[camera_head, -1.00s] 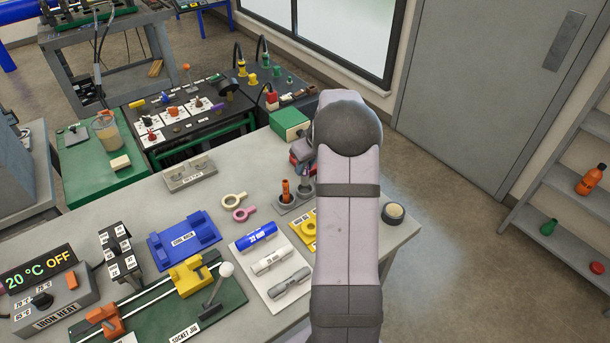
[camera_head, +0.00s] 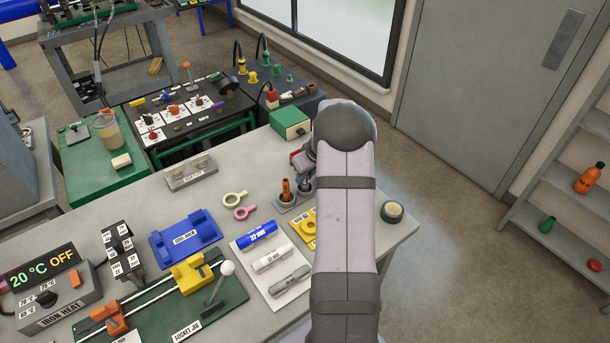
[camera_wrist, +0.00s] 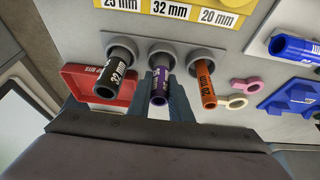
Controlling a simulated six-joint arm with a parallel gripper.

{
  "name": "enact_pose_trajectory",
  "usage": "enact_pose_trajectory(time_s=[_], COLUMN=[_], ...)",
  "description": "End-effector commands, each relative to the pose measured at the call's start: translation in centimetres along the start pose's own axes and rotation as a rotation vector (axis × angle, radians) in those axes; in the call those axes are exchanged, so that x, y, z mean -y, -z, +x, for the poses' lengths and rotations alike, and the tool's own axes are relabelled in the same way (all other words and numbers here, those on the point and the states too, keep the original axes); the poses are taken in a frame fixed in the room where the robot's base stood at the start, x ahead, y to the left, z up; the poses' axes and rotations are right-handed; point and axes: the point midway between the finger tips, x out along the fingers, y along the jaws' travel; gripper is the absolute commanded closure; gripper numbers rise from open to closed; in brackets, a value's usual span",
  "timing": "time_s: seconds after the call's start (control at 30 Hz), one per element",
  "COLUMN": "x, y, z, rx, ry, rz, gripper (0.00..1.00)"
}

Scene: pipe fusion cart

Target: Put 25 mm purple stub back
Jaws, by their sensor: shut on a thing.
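The purple stub (camera_wrist: 159,90) is in the wrist view, with a dark open end facing the camera. My gripper (camera_wrist: 162,84) is shut on it, with blue-grey fingers at its sides. The stub's far end meets the middle cup (camera_wrist: 178,48) of a grey three-cup holder; I cannot tell how deep it sits. In the head view my arm hides most of the gripper (camera_head: 304,183) and the stub.
A black 32 mm stub (camera_wrist: 119,72) and an orange 20 mm stub (camera_wrist: 207,92) stand in the cups on either side, close to the fingers. A red tray (camera_wrist: 85,82) lies beside the holder. Pink and cream rings (camera_head: 244,212) lie nearby. The yellow size rack (camera_head: 302,228) is close.

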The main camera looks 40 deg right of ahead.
Motion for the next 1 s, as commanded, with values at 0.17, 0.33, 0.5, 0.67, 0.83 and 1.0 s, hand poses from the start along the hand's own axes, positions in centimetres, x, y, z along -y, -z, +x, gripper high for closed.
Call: enact_pose_trajectory(time_s=[0.17, 0.33, 0.5, 0.67, 0.83, 1.0], x=[0.0, 0.0, 0.0, 0.0, -0.1, -0.1], y=[-0.1, -0.1, 0.0, 0.1, 0.0, 0.0], z=[0.2, 0.2, 0.1, -0.4, -2.1, -4.7], rx=[0.000, 0.000, 0.000, -0.001, -0.003, -0.004], ry=[0.000, 0.000, 0.000, -0.001, -0.002, -0.003], rz=[0.000, 0.000, 0.000, 0.000, 0.000, 0.000], gripper=[0.63, 0.63, 0.63, 0.63, 0.63, 0.63])
